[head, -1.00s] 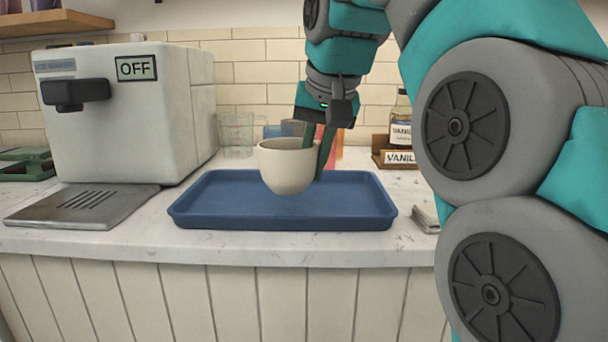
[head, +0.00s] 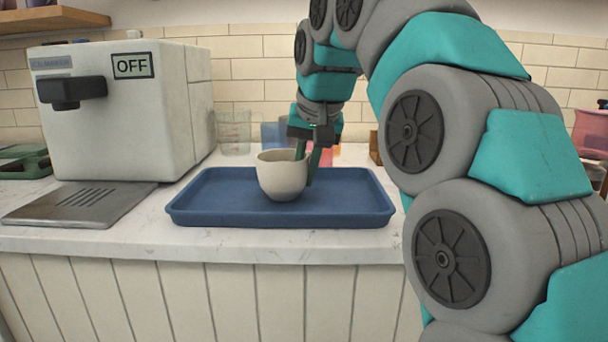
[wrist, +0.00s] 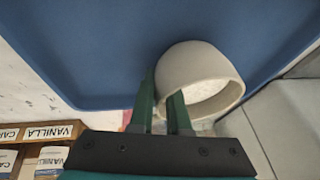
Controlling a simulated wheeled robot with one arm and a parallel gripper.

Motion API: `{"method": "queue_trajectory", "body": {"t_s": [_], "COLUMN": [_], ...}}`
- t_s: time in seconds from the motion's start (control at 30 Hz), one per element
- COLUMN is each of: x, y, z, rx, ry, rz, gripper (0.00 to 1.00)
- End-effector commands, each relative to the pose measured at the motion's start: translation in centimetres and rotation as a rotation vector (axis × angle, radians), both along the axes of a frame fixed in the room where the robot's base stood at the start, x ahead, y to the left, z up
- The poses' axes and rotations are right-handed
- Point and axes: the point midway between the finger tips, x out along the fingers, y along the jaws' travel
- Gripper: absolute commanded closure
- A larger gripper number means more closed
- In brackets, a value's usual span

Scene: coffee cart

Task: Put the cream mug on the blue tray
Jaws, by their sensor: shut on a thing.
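The cream mug (head: 281,177) is upright over the middle of the blue tray (head: 350,211) in the head view. Its base looks at or very near the tray floor; I cannot tell if it touches. My gripper (head: 308,160) is shut on the mug's right wall, with one finger inside the rim and one outside. In the wrist view, the mug (wrist: 190,66) sits between the fingers of my gripper (wrist: 166,100), with the blue tray (wrist: 95,45) behind it. The tray holds nothing else that I see.
A white coffee machine (head: 120,120) marked OFF stands left of the tray, with a metal drip plate (head: 80,204) in front. A clear measuring cup (head: 233,131) and coloured cups stand behind the tray. A vanilla-labelled rack (wrist: 30,150) shows in the wrist view.

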Motion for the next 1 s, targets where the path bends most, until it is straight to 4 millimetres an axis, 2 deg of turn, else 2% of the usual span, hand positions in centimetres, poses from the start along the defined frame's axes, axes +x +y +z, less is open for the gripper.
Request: {"method": "queue_trajectory", "body": {"t_s": [0.43,0.47,0.7,1.0], "x": [-0.01,-0.01,0.0,0.02], "y": [-0.01,-0.01,0.0,0.01], "z": [-0.61,-0.59,-0.56,-0.41], "rx": [0.001,0.001,0.0,0.001], "ry": [-0.001,-0.001,-0.001,0.0], "rz": [0.0,0.0,0.0,0.0], "gripper": [1.0,0.83,0.56,0.55]}}
